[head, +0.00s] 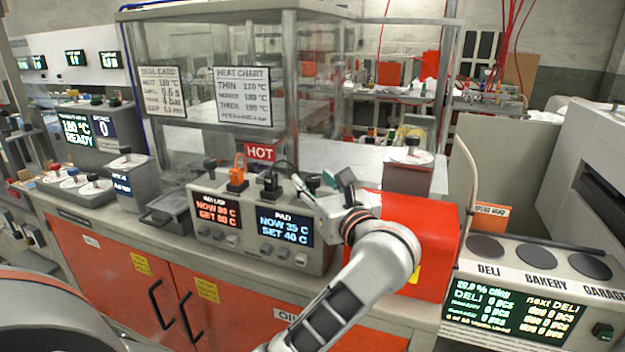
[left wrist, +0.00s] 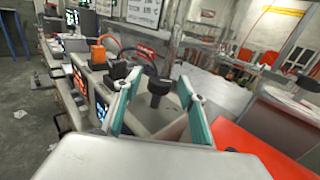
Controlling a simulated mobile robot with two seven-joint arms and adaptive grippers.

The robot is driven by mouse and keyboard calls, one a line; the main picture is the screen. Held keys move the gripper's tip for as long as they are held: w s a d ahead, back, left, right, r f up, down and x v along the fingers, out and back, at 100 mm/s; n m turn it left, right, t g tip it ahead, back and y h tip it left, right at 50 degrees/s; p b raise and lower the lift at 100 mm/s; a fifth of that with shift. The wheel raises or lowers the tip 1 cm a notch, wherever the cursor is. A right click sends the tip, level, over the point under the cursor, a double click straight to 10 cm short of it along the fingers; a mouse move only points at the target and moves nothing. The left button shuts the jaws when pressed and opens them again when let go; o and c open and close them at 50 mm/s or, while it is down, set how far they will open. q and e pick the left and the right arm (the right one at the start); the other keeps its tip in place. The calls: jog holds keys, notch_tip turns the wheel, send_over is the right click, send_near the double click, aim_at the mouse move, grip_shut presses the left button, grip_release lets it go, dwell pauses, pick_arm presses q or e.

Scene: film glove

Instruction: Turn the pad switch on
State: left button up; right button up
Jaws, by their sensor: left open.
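The grey control box (head: 262,262) stands on the counter. Its right display (head: 285,228) reads PAD, now 35 C, set 40 C. My left gripper (head: 318,186) is above the box's right end, with its fingers pointing left in the head view. In the left wrist view the left gripper (left wrist: 160,95) is open, its teal fingers apart. A black knob-like switch (left wrist: 158,90) stands between them, with no touch visible; it looks like the pad switch, but I cannot read a label on it. Its position, on or off, cannot be told. My right gripper is not in view.
An orange plug-like piece (head: 237,172) and a black one (head: 270,186) stand on the box top. A red box (head: 425,235) is close on the right. A glass enclosure (head: 225,75) stands behind, with a red HOT sign (head: 260,152).

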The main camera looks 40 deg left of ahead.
aim_at(315, 182)
pick_arm(q)
jog(key=v, duration=0.6)
dwell(0.4)
